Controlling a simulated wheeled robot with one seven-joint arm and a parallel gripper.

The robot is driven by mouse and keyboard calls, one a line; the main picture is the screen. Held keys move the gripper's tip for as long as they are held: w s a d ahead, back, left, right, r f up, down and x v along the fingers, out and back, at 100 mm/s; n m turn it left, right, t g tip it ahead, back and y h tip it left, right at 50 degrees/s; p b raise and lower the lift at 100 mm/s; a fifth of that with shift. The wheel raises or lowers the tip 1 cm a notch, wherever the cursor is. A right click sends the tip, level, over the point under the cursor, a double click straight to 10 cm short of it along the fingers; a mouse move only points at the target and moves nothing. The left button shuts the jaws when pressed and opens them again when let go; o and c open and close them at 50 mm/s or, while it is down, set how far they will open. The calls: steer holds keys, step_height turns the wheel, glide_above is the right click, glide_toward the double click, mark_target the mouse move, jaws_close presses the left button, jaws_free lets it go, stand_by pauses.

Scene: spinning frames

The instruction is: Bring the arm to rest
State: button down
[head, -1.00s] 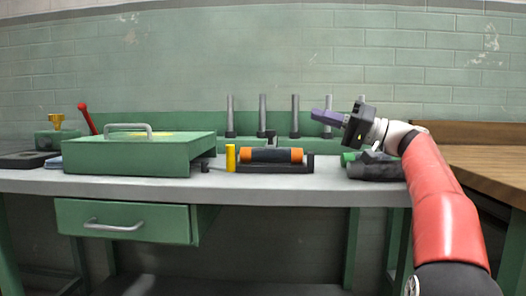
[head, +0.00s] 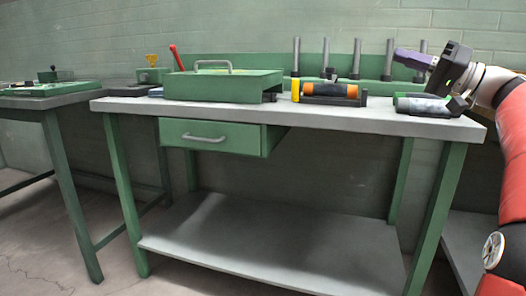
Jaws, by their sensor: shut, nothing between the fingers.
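My arm, red with a pale wrist, stands at the right edge of the head view. My gripper (head: 412,60), with purple fingers on a black body, is raised over the right end of the workbench (head: 300,116) and points left. It is shut and holds nothing. It is in front of the upright grey posts at the back of the bench and covers part of one. A grey and green cylinder (head: 422,104) lies on the bench below it.
On the bench stand a green box with a handle (head: 222,87), a yellow cylinder (head: 295,89) and an orange and black roller (head: 332,91) in a black holder. A green drawer (head: 211,137) hangs below. A second table (head: 42,100) stands left. The lower shelf (head: 270,240) is bare.

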steer(key=s+a+f+m+g+h+p, duration=0.2)
steer(key=a+f+h, duration=0.3)
steer(key=a, duration=0.4)
steer(key=s+a+f+m+g+h+p, duration=0.1)
steer(key=s+a+f+m+h+p, duration=0.15)
steer(key=a+f, duration=0.55)
steer(key=s+d+f+g+h+p, duration=0.1)
steer(key=s+f+h, duration=0.4)
steer(key=s+f, duration=0.5)
steer(key=s+d+f+n+g+h+p, duration=0.1)
steer(key=s+f+h+p, duration=0.3)
steer(key=s+f, duration=0.5)
steer(key=s+h, duration=0.1)
steer(key=s, duration=0.5)
steer(key=shift+s+d+f+g, duration=0.2)
steer(key=shift+d+f+g, duration=0.05)
steer(key=shift+f+g, duration=0.1)
steer(key=shift+w+a+h, duration=0.1)
steer(key=shift+h, duration=0.15)
